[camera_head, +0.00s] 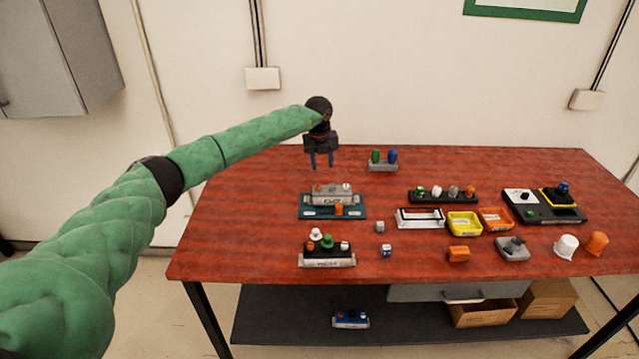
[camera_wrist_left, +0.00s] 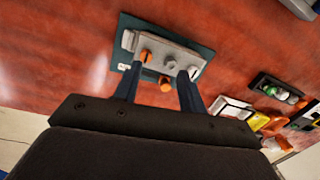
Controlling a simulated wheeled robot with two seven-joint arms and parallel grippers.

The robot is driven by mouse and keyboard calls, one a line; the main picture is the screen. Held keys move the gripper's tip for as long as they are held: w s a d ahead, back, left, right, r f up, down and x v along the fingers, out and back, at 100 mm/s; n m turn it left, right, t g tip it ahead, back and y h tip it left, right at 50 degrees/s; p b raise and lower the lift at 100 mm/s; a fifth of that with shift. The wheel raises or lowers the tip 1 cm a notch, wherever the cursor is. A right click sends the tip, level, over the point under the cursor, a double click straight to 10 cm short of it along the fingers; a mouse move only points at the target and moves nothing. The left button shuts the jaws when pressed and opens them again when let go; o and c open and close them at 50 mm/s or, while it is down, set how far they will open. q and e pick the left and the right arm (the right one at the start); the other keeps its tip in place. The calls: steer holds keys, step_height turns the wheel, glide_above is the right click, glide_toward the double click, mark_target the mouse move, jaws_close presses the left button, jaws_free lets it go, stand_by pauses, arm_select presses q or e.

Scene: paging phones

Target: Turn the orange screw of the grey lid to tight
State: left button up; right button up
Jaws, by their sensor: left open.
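The grey lid (camera_head: 333,198) sits on a teal base plate (camera_head: 360,212) at the left of the red table. Its orange screw (camera_head: 317,188) stands at the left of its top, and a white screw (camera_head: 347,187) at the right. In the wrist view the lid (camera_wrist_left: 135,41) and orange screw (camera_wrist_left: 146,56) lie beyond my fingers. Another orange knob (camera_head: 339,209) sits at the plate's front edge. My left gripper (camera_head: 322,165) is open and empty, pointing down above and apart from the lid. The screw's tightness cannot be told. My right gripper is not seen.
A block with several knobs (camera_head: 327,262) stands in front of the lid. A grey block with green and blue knobs (camera_head: 383,166) is behind right. Bare table surrounds the plate.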

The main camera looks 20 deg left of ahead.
mark_target(318, 185)
arm_select(q)
steer(key=shift+s+a+n+g, duration=0.2)
steer(key=shift+s+a+n, duration=0.05)
steer(key=shift+s, duration=0.2)
steer(key=shift+s+a+n+g, duration=0.2)
steer(key=shift+s+n, duration=0.05)
steer(key=shift+s, duration=0.15)
steer(key=shift+f+p, duration=0.4)
steer(key=shift+f, duration=0.2)
steer(key=shift+w+f+p, duration=0.1)
steer(key=shift+f+p, duration=1.4)
steer(key=shift+f, duration=1.85)
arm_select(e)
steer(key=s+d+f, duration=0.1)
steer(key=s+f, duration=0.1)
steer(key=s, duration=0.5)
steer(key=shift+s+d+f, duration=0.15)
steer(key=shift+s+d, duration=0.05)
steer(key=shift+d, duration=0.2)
arm_select(q)
jaws_close()
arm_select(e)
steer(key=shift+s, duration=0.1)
